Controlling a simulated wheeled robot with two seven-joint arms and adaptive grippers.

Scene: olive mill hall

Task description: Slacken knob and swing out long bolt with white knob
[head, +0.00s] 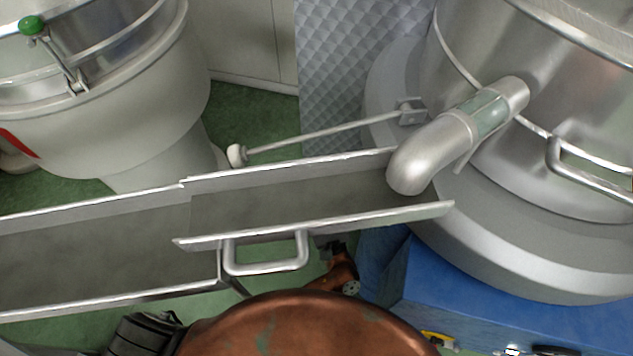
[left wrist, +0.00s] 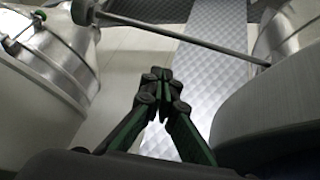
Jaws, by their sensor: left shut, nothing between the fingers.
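The long bolt (head: 325,132) sticks out from a bracket (head: 410,111) on the right steel vessel, behind the trough. Its white knob (head: 237,155) is at the free left end, near the left vessel's foot. In the left wrist view the bolt (left wrist: 180,38) crosses the top of the picture, with the knob (left wrist: 84,12) at upper left, looking grey in shade. My left gripper (left wrist: 161,74) is shut and empty, its fingertips below the bolt in that picture and apart from the knob. In the head view I cannot make out its fingers. My right gripper is not identifiable.
A sloping metal trough (head: 300,200) with a handle (head: 265,262) crosses below the bolt. A spout (head: 440,145) from the right vessel (head: 480,60) overhangs it. The left vessel (head: 120,120) carries a green knob (head: 32,25). A copper dome (head: 310,325) fills the bottom.

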